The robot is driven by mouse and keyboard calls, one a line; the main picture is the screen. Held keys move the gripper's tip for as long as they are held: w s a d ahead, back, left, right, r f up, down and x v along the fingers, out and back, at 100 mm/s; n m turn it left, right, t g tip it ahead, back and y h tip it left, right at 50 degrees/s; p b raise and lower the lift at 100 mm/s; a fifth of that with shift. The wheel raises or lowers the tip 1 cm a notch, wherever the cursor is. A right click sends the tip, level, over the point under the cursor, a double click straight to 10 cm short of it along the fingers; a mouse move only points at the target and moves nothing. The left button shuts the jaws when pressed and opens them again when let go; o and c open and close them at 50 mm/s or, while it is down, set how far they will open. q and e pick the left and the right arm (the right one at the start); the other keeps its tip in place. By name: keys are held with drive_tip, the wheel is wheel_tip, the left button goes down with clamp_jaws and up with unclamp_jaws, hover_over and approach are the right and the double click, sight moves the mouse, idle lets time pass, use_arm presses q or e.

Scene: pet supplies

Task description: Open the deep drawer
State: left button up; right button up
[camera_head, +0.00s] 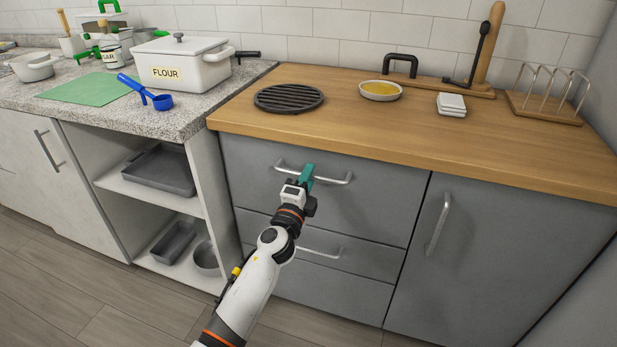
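The grey drawer unit under the wooden worktop has a tall top drawer front (375,198) with a horizontal silver handle (338,180). A shallower drawer (375,258) with its own handle sits below it, and another front lies lower. All of these fronts look closed. My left gripper (307,173) is at the middle of the top handle, its teal fingers overlapping the bar. The fingers look close together, but I cannot tell whether they grip the bar. My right gripper is not in view.
A grey cupboard door (475,245) with a slanted-looking handle is to the right. Open shelves with a dark tray (160,170) are to the left. The worktop holds a black trivet (289,98) and a small yellow-filled dish (380,91). The floor in front shows no objects.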

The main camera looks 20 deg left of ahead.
use_arm(q)
drive_tip(key=shift+w+r, duration=0.1)
drive_tip(key=shift+w, duration=0.3)
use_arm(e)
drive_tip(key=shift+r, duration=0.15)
use_arm(q)
drive_tip(key=shift+c, duration=0.5)
clamp_jaws()
drive_tip(key=shift+s, duration=0.1)
